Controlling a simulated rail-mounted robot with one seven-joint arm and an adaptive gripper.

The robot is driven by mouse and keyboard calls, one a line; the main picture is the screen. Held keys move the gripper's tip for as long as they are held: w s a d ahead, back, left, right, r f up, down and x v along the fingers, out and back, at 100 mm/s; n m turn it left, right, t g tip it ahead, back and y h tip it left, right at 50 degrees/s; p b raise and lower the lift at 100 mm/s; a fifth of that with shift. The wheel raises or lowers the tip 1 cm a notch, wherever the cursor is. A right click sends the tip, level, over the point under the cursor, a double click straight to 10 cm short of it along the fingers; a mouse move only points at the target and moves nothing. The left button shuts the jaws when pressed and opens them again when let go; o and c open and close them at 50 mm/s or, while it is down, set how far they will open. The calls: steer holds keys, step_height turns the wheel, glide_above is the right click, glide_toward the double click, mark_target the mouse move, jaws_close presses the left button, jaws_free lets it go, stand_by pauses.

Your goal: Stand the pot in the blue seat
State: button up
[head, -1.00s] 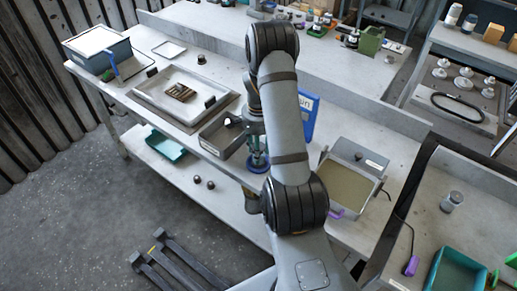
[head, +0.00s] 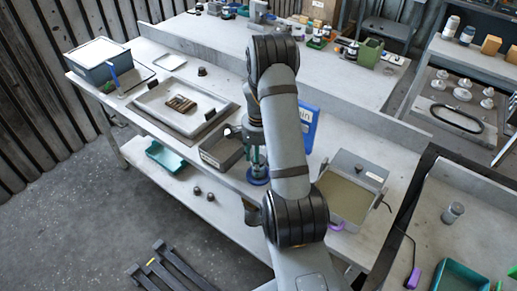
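A blue round seat (head: 257,180) shows at the front edge of the bench, just left of my forearm. A teal-green upright piece (head: 259,158) stands directly above it. I cannot tell whether this is the pot, part of the seat's fixture or part of my gripper. My arm comes down over this spot, and my gripper (head: 255,136) is largely hidden behind its links. The fingertips cannot be made out, nor whether they hold anything. No pot can be picked out with certainty.
A grey open box (head: 220,152) stands close left of the seat. A blue bin panel (head: 308,125) and a shallow sand-coloured tray (head: 346,197) are to the right. A pale tray (head: 151,104) lies further left. A black-edged bench (head: 428,215) borders the right.

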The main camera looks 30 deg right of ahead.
step_height(320, 180, up, 11)
steer(key=b, duration=0.1)
steer(key=shift+r, duration=0.15)
stand_by(0.5)
